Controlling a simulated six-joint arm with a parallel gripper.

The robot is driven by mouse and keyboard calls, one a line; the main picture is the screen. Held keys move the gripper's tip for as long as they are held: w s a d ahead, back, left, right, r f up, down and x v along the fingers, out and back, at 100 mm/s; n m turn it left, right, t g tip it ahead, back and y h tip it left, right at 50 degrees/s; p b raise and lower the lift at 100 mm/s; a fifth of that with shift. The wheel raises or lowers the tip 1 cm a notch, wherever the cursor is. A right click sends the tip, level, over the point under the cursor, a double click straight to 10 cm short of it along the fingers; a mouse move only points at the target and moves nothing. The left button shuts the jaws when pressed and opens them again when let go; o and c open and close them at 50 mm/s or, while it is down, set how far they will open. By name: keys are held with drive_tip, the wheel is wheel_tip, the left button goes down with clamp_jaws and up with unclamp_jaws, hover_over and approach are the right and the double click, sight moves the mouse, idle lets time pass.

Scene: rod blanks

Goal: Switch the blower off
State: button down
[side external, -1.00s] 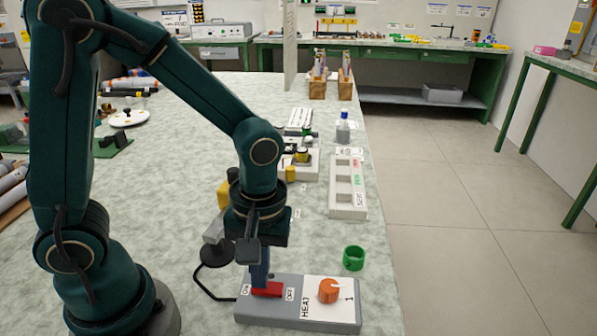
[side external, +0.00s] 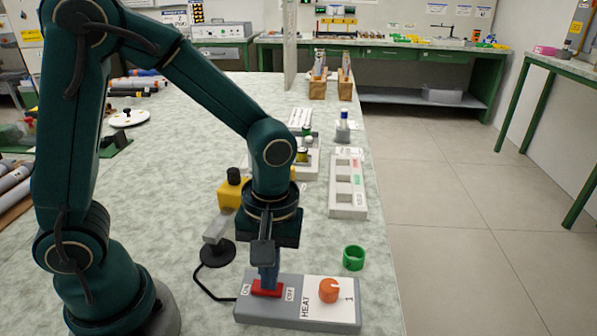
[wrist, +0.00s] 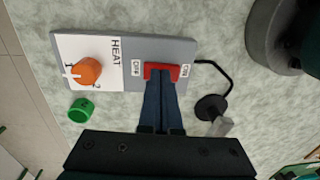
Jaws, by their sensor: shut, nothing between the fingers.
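The grey control box (side external: 255,312) lies near the bench's front edge. It has a red rocker switch (side external: 266,289) between an ON label (side external: 245,289) on the left and an OFF label (side external: 290,294) on the right. My gripper (side external: 269,284) points down at the switch, shut and empty. In the wrist view the shut fingertips (wrist: 161,80) are at the red switch (wrist: 162,68) and hide part of it. I cannot tell whether they press it or which way it is tipped. A black cable joins the box to a grey part on a round black base (side external: 217,254).
An orange HEAT knob (side external: 328,290) sits on the box's white panel, right of the switch. A yellow item with a black cap (side external: 233,190) stands behind my gripper. A white slotted tray (side external: 347,200) lies farther back.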

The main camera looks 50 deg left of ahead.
drive_tip(key=shift+r, duration=0.1)
wheel_tip(320, 180, up, 14)
drive_tip(key=shift+w+d, duration=0.35)
idle(0.4)
drive_tip(key=shift+s+a, duration=0.35)
drive_tip(key=shift+s, duration=0.1)
